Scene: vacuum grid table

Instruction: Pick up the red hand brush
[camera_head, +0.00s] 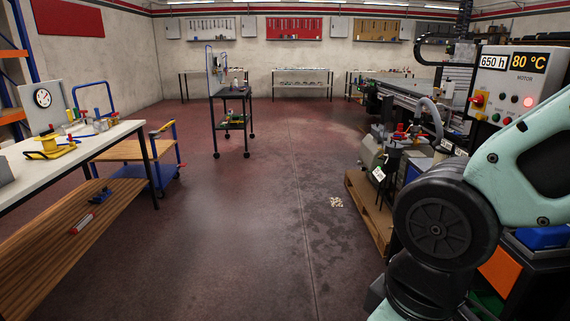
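I cannot pick out a red hand brush with certainty. A small red and white elongated object (83,222) lies on the wooden lower shelf at the left, too small to identify surely. A small red item (399,132) shows among the machine parts at the right, partly hidden and also unclear. My gripper is out of view; only part of my pale green arm fills the lower right.
A white-topped workbench (20,168) with tools stands at the left, a blue-framed cart (125,150) behind it. A black trolley (232,93) stands mid-floor. A control panel (518,80) and wooden pallet (372,212) are right. Scattered pale bits (336,202) lie on otherwise open floor.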

